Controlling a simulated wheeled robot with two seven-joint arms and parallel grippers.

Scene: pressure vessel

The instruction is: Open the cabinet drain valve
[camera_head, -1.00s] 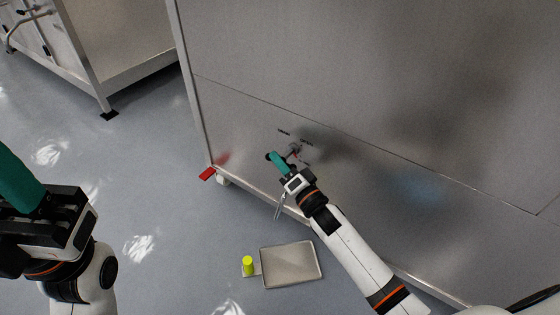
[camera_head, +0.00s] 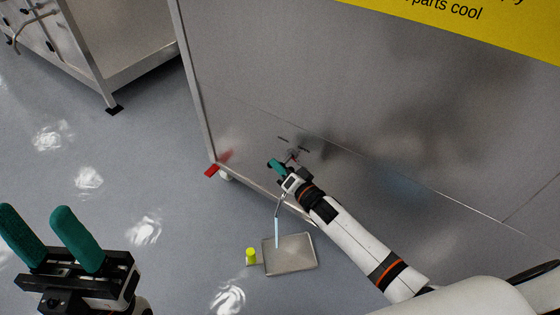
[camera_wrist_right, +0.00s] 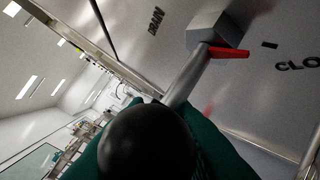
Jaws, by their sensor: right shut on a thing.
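The drain valve (camera_head: 293,156) is on the lower panel of the steel cabinet, small in the head view. In the right wrist view its grey lever (camera_wrist_right: 187,78) runs from a block with a red pointer (camera_wrist_right: 229,52) to a black ball knob (camera_wrist_right: 148,143). My right gripper (camera_head: 276,165) is shut on this knob, teal fingers around it. A DRAIN label (camera_wrist_right: 155,21) and a partly cut CLO label (camera_wrist_right: 297,66) flank the block. A pale blue stream (camera_head: 277,233) falls below the drain pipe (camera_head: 278,206) at the tray (camera_head: 300,264). My left gripper (camera_head: 36,212) is open and empty.
A yellow-green cylinder (camera_head: 251,256) stands beside the tray on the floor. A red piece (camera_head: 212,170) is at the cabinet's lower corner. A yellow sign (camera_head: 480,20) is on the cabinet above. Another steel unit (camera_head: 75,50) stands back left, with open floor between.

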